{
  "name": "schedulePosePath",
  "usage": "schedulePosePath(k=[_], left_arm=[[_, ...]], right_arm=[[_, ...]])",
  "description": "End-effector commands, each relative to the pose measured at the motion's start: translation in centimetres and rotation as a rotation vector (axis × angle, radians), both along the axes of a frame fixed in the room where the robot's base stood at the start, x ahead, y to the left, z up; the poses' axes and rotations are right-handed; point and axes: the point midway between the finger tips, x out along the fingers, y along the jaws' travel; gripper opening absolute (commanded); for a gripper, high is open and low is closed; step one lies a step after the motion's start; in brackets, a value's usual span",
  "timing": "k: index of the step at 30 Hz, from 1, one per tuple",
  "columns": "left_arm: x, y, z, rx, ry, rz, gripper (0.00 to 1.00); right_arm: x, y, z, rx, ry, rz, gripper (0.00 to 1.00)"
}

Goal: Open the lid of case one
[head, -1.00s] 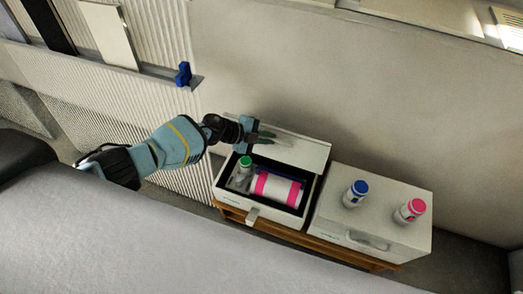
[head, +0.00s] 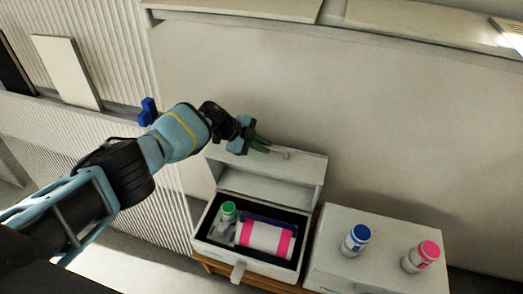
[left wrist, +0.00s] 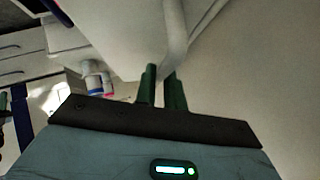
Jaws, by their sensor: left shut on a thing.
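The left white case (head: 205,237) stands open on a wooden stand, its hinged lid (head: 290,178) raised at the back. Inside lie a green-capped bottle (head: 228,211), a white roll with pink bands (head: 264,238) and a dark blue item (head: 270,219) partly behind it. My left gripper (head: 264,144) is at the lid's upper edge, its dark green fingers shut on the lid's handle (head: 284,155). In the left wrist view the fingers (left wrist: 163,85) meet a pale curved bar. Part of the grip is hidden. My right gripper is out of view.
A second white case (head: 335,280), shut, stands close on the right. A blue-capped bottle (head: 355,239) and a pink-capped bottle (head: 420,257) stand on it. A wall (head: 400,120) rises behind the cases. A blue item (head: 148,112) is on the ledge at left.

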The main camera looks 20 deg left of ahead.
Motion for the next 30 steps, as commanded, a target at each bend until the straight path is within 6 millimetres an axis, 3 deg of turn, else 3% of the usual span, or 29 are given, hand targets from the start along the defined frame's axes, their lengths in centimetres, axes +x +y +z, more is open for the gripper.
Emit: schedulePosePath(k=[17,18,22,30], left_arm=[[0.3,0.0,-0.02,0.002,-0.003,0.001,0.0],[0.3,0.0,-0.02,0.002,-0.003,0.001,0.14],[0.28,-0.02,-0.03,0.001,-0.002,0.0,0.32],[0.25,-0.03,-0.03,0.001,-0.002,0.0,0.33]], right_arm=[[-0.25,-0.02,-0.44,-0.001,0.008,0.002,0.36],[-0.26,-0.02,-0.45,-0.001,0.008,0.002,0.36],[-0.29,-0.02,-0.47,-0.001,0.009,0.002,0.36],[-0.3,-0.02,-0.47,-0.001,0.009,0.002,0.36]])
